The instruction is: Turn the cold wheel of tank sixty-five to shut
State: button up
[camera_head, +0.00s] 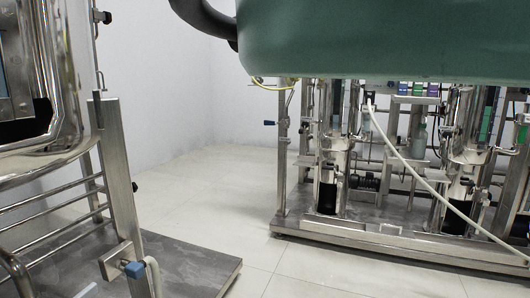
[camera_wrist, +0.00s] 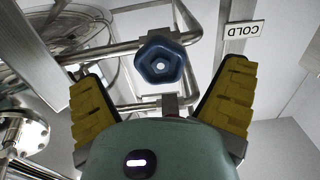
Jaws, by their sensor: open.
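A dark blue five-lobed wheel (camera_wrist: 160,61) on a steel pipe shows in the wrist view, top centre. A white label reading COLD, seen upside down (camera_wrist: 244,30), is to its right. My gripper (camera_wrist: 165,98) is open, with its yellow ribbed fingers spread to the left and right below the wheel. The wheel lies ahead of the gap between them, and I see no finger touching it. Which tank the wheel belongs to cannot be read here. The head view does not show my gripper; my green arm covers its upper right.
Steel pipes (camera_wrist: 125,51) run beside and behind the wheel. In the head view a skid with a steel vessel (camera_head: 75,90) stands at the left, and another skid base (camera_head: 330,237) with vessels stands at the right. Pale floor (camera_head: 215,185) lies clear between them.

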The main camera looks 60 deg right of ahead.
jog(key=v, duration=0.7)
dwell(0.5)
